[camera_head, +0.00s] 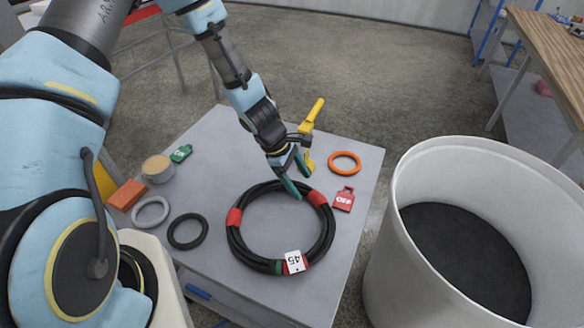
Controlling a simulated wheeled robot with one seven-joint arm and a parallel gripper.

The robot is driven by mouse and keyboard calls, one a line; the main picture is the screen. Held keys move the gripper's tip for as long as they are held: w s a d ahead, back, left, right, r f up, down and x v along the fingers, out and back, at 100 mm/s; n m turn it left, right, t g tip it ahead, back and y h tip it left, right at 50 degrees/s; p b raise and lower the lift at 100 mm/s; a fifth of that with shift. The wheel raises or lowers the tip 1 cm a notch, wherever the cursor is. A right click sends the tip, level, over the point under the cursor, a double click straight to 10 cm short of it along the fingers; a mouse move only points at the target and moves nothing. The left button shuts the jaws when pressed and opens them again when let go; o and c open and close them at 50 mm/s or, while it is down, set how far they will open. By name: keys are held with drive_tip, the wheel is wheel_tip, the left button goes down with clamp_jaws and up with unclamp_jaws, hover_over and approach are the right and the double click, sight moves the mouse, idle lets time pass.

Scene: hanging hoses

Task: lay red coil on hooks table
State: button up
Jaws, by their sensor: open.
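A black hose coil with red bands (236,246) lies flat on the grey table (325,285). It carries a white tag reading 45 (294,262) and a green band at its front. My gripper (297,178) reaches down over the coil's far side, with its fingers apart. The fingertips are at or just above the far rim, near the right red band; I cannot tell whether they touch it. No hooks are clearly visible.
A black ring (173,232), a grey ring (151,198), an orange ring (345,154), a red tag (344,201), a yellow-handled tool (312,110), an orange block (126,194) and a tan roll (158,172) lie around the coil. A large white bin (455,150) stands right of the table.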

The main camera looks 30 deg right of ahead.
drive_tip(key=s+d+r+v, duration=0.1)
drive_tip(key=d+v, duration=0.1)
drive_tip(key=v, duration=1.4)
drive_tip(key=shift+s+r, duration=0.25)
drive_tip(key=shift+r, duration=0.05)
idle(0.7)
drive_tip(key=w+a+r+m+t+y+b, duration=0.2)
drive_tip(key=a+m, duration=0.2)
drive_tip(key=a, duration=1.2)
drive_tip(key=w+a+r+m+t+y+b, duration=0.1)
drive_tip(key=w+a+r+m+t+b, duration=0.1)
drive_tip(key=a, duration=1.5)
drive_tip(key=shift+w+a+m+t+y+b, duration=0.35)
drive_tip(key=shift+w+m+b, duration=0.2)
drive_tip(key=shift+m, duration=0.65)
drive_tip(key=shift+w, duration=0.1)
drive_tip(key=shift+c, duration=0.3)
